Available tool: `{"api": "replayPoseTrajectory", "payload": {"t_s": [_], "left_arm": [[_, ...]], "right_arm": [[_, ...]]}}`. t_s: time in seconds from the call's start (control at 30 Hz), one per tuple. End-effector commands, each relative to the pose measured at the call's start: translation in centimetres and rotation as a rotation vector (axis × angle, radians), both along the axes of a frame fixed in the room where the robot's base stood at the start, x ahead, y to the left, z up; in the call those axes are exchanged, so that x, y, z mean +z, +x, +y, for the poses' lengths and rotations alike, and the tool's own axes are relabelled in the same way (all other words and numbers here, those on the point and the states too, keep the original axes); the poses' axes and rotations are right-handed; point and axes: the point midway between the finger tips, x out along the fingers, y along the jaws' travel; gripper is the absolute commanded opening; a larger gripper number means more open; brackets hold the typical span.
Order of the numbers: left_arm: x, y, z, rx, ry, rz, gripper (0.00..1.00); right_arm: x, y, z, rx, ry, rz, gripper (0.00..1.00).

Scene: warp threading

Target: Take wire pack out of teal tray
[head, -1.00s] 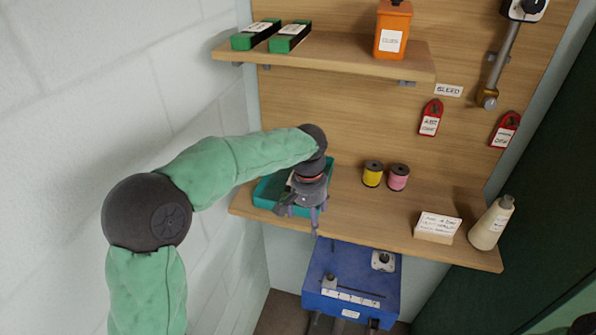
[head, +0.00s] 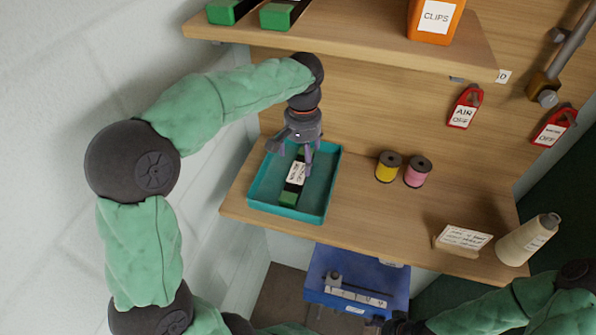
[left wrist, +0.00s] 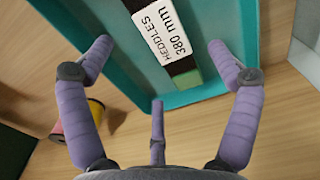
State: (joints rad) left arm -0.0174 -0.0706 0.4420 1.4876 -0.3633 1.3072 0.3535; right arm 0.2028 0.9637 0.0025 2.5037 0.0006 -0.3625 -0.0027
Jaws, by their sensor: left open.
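The wire pack (head: 290,197) is a long green and black pack with a white label. It lies in the teal tray (head: 319,192) on the lower wooden shelf. In the left wrist view the pack's label (left wrist: 160,32) reads "HEDDLES 380 mm", and the tray (left wrist: 100,12) surrounds it. My left gripper (head: 297,160) is open, its fingers pointing down above the tray. In the left wrist view the open fingers (left wrist: 160,48) are spread on either side of the pack and do not hold it. My right arm shows at the lower right; its gripper (head: 398,326) is mostly cut off.
Yellow (head: 388,167) and pink (head: 417,172) spools stand right of the tray. The upper shelf (head: 350,45) holds two green packs and an orange clips container. A blue case (head: 350,283) sits below.

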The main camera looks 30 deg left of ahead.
Motion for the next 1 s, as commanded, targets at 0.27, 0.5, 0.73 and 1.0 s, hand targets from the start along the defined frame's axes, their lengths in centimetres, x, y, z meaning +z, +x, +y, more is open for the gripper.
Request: {"api": "replayPoseTrajectory", "payload": {"t_s": [0.27,0.5,0.73,1.0], "left_arm": [[-3.4,-0.4,-0.1,0.0,0.001,0.002,0.9],[-5.7,-0.4,-0.1,0.0,-0.001,-0.001,0.9],[-5.8,-0.4,-0.1,0.0,-0.001,-0.001,0.9],[-5.8,-0.4,-0.1,0.0,-0.001,-0.001,0.19]], "right_arm": [[-0.8,0.0,0.0,0.0,0.0,0.0,0.61],[-1.1,0.0,0.0,0.0,0.0,0.0,0.61],[-1.1,0.0,0.0,0.0,0.0,0.0,0.61],[-1.1,0.0,0.0,0.0,0.0,0.0,0.61]]}}
